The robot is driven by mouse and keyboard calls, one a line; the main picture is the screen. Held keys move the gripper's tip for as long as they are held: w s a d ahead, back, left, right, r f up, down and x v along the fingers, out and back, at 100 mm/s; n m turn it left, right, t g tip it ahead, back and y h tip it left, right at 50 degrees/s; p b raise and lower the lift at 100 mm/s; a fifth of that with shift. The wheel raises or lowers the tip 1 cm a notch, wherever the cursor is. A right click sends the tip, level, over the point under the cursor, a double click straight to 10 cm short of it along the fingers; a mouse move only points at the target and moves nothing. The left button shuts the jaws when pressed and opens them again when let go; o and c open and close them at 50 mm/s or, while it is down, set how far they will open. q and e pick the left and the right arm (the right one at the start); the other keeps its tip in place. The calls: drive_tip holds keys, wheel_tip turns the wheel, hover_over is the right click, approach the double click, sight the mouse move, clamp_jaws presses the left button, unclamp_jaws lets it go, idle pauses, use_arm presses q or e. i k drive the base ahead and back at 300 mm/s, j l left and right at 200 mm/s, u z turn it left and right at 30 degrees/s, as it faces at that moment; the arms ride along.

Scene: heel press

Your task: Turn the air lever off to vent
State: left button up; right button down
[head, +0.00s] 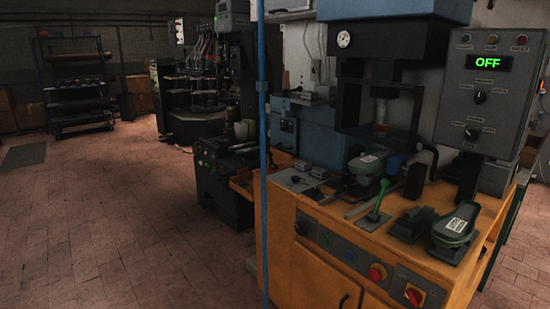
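The likely air lever (380,195) is green-handled and stands on the wooden-topped bench. It tilts up and to the right from a light base plate. The heel press (385,80) stands behind it, with a dark frame and a round pressure gauge (344,39) whose reading is too small to make out. The grey control box (487,85) at the right shows "OFF" in green letters. Neither of my grippers is in view.
The bench front (350,262) carries a red knob (377,272) and a red switch (414,296). Dark-based devices (457,230) crowd the bench top. A blue post (262,150) stands at its left. Tiled floor (110,230) is open at the left.

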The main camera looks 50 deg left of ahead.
sight(267, 147)
drive_tip(key=u, duration=1.6)
drive_tip(key=i+u, duration=0.15)
drive_tip(key=i, duration=1.75)
